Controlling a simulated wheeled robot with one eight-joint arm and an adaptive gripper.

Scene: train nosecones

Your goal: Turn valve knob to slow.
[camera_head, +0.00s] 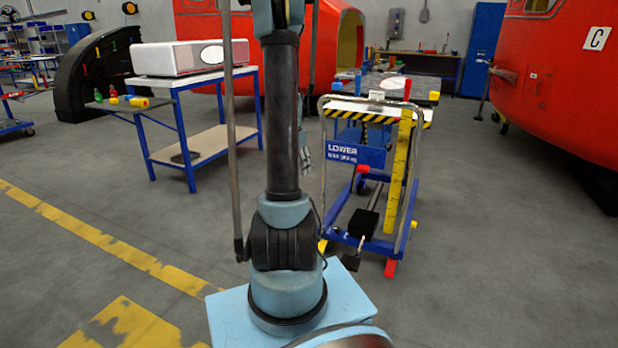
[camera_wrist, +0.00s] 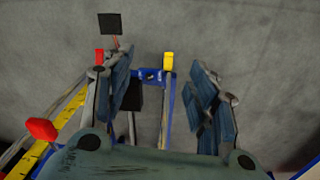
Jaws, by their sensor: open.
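No part is clearly marked as the valve knob, and I cannot read any "slow" mark. The lift cart (camera_head: 398,228) carries a blue sign reading "LOWER" (camera_head: 355,153), with a small red knob (camera_head: 363,168) at its lower edge. In the wrist view, a red part (camera_wrist: 41,128) sits at the left by a yellow ruler-like strip (camera_wrist: 62,117). My gripper (camera_wrist: 165,78) is open and empty, its fingers apart above the cart's blue frame and pointing down toward it. In the head view, my arm mostly hides the gripper; part of it shows just left of the sign.
A blue table (camera_head: 205,147) with a white box (camera_head: 178,58) stands to the left. Red train nosecones stand behind (camera_head: 330,50) and at the right (camera_head: 560,80). A pedal (camera_head: 362,222) sits low on the cart. The grey floor at front right is clear.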

